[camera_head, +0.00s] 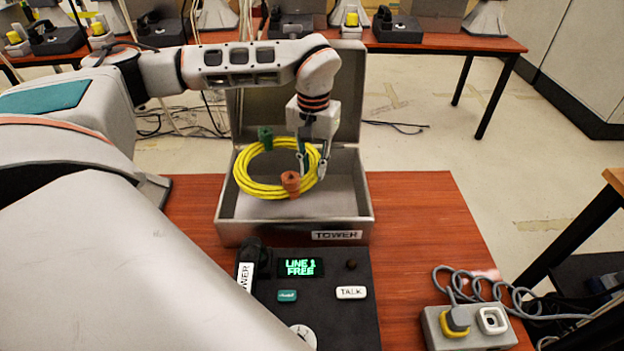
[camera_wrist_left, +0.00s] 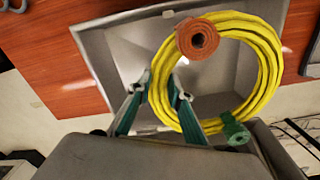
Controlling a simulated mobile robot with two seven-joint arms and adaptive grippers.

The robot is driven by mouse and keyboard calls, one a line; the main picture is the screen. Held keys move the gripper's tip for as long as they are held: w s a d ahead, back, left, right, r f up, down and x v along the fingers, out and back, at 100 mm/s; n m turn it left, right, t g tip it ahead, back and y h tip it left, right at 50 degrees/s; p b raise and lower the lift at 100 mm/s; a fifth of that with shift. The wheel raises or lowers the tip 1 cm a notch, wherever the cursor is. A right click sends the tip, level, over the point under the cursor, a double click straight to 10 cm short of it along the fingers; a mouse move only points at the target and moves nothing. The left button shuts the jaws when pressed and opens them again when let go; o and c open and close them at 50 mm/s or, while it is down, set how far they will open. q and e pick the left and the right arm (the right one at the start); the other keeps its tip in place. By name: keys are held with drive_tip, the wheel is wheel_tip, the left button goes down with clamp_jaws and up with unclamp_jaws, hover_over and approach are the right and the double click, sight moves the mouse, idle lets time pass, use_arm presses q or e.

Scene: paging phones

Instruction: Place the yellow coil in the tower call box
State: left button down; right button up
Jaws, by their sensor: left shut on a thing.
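The yellow coil (camera_head: 249,185) has a green clip and an orange-brown clip on it. My left gripper (camera_head: 313,171) is shut on the coil's right side and holds it over the tower call box (camera_head: 293,230). The box is grey metal, its lid stands open at the back, and a "TOWER" label is on its front. In the left wrist view the fingers (camera_wrist_left: 165,95) pinch the left part of the coil (camera_wrist_left: 262,60), with the open box (camera_wrist_left: 100,55) behind it. The exact gap between coil and box floor is unclear. My right gripper is not in view.
A black phone unit (camera_head: 335,325) with a "LINE 1 FREE" display sits in front of the box. A grey socket box (camera_head: 470,328) with a plug and cord is at the front right. The red table (camera_head: 430,220) is clear right of the box. More phones stand on tables behind.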

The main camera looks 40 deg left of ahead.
use_arm(q)
hover_over(327, 214)
drive_tip(key=s+a, duration=0.2)
drive_tip(key=a, duration=0.1)
wheel_tip(327, 214, down, 12)
drive_tip(key=shift+s+f+b, duration=0.1)
drive_tip(key=shift+s+b, duration=0.05)
drive_tip(key=shift+b, duration=0.3)
drive_tip(key=w+d, duration=0.2)
drive_tip(key=d, duration=0.1)
drive_tip(key=shift+w+d, duration=0.1)
drive_tip(key=shift+w, duration=0.25)
drive_tip(key=shift+s+f, duration=0.1)
drive_tip(key=shift+f, duration=0.45)
drive_tip(key=c, duration=1.8)
unclamp_jaws()
drive_tip(key=shift+c, duration=0.2)
wheel_tip(327, 214, up, 12)
drive_tip(key=p, duration=0.1)
